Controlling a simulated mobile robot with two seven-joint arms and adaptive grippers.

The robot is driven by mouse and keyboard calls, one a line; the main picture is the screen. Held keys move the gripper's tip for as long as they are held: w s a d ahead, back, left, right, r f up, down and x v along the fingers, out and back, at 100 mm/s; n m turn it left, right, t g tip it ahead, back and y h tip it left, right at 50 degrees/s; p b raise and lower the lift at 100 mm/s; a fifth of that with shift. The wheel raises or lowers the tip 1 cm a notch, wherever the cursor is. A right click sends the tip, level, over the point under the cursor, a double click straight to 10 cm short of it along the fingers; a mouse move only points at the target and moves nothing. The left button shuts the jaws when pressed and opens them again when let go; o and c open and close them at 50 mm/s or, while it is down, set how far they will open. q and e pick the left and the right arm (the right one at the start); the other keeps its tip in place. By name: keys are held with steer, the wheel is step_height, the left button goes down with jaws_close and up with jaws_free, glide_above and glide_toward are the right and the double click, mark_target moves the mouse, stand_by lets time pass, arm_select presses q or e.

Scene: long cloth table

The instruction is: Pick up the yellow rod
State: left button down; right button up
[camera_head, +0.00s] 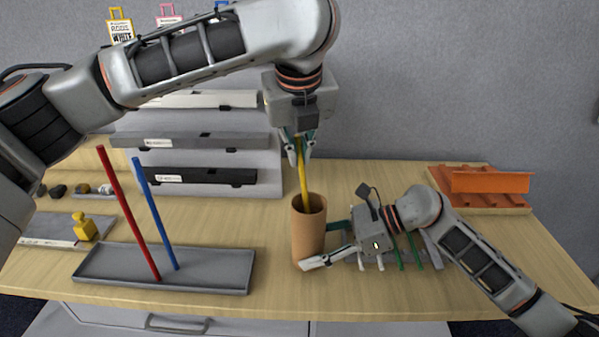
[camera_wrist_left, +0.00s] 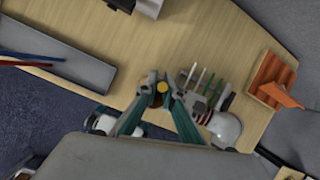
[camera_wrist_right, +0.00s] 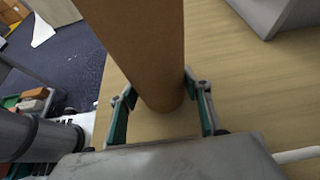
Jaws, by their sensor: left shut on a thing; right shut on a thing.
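The yellow rod (camera_head: 304,180) stands nearly upright, its lower end hidden inside the mouth of a brown cylindrical holder (camera_head: 309,235). My left gripper (camera_head: 300,152) points down from above and is shut on the rod's upper part. In the left wrist view the rod's round yellow end (camera_wrist_left: 162,87) shows between the fingers. My right gripper (camera_head: 324,246) reaches in from the right, low over the table, and is shut around the holder's lower part. In the right wrist view the holder (camera_wrist_right: 146,50) stands between its two fingers (camera_wrist_right: 160,108).
A grey tray (camera_head: 215,284) at the left front has a red rod (camera_head: 128,212) and a blue rod (camera_head: 155,215) standing in it. Grey shelves (camera_head: 215,178) stand behind. An orange piece (camera_head: 490,182) lies at the back right. Green and white sticks (camera_head: 400,252) stand beside my right gripper.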

arm_select(q)
step_height(320, 180, up, 13)
steer(key=shift+r, duration=0.1)
arm_select(e)
steer(key=o, duration=0.9)
